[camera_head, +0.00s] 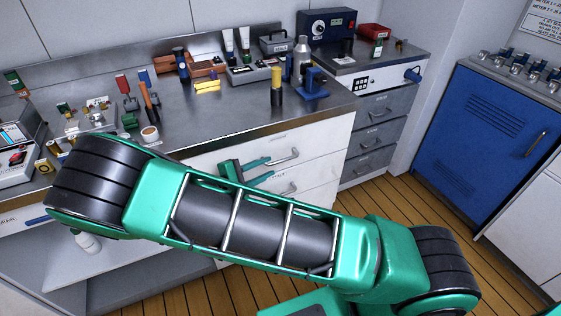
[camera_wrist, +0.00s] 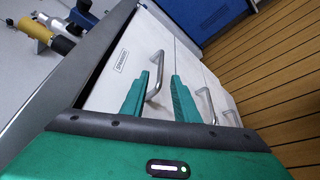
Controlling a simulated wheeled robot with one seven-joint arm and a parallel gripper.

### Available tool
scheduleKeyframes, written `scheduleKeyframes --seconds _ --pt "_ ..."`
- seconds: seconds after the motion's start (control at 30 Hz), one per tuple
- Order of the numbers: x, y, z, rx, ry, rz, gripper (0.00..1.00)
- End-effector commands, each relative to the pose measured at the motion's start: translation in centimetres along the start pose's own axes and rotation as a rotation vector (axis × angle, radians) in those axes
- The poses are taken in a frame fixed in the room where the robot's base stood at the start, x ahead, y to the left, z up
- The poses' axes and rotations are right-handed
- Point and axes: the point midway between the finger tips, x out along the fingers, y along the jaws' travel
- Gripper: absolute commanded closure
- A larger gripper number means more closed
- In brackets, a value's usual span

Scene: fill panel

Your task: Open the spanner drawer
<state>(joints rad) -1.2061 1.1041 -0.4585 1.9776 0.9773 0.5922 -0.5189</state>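The spanner drawer (camera_head: 318,145) is the white top drawer under the steel worktop. In the wrist view its front (camera_wrist: 112,88) carries a small label that seems to read "spanner". Its bar handle (camera_wrist: 155,75) is silver and also shows in the head view (camera_head: 285,158). My gripper (camera_head: 265,167) is at the left part of this handle. In the wrist view its two green fingers (camera_wrist: 167,80) are apart, with the handle showing between them; contact is not clear. A dark gap runs between worktop edge and drawer front; I cannot tell whether the drawer is slightly out.
More white drawers with bar handles (camera_wrist: 206,105) lie below. Grey drawers (camera_head: 375,135) stand to the right, and a blue cabinet (camera_head: 490,130) farther right. The worktop (camera_head: 225,115) holds tools, bottles and a blue stand (camera_head: 313,85). Wooden floor (camera_head: 400,200) is clear before the drawers.

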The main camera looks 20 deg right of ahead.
Motion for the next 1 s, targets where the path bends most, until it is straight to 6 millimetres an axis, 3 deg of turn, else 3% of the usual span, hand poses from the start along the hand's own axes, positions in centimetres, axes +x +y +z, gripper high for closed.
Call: scheduleKeyframes --seconds 0.2,0.4,0.6,0.87,1.0 --pt "4.1 -0.1 0.1 0.000 -0.003 -0.002 0.72" --pt "6.8 0.0 0.0 0.000 -0.001 -0.001 0.72" --pt "7.9 0.0 0.0 0.001 0.000 -0.002 0.72" --pt "8.0 0.0 0.0 0.001 0.000 -0.002 0.72" --pt "8.0 0.0 0.0 0.001 0.000 -0.002 1.00"
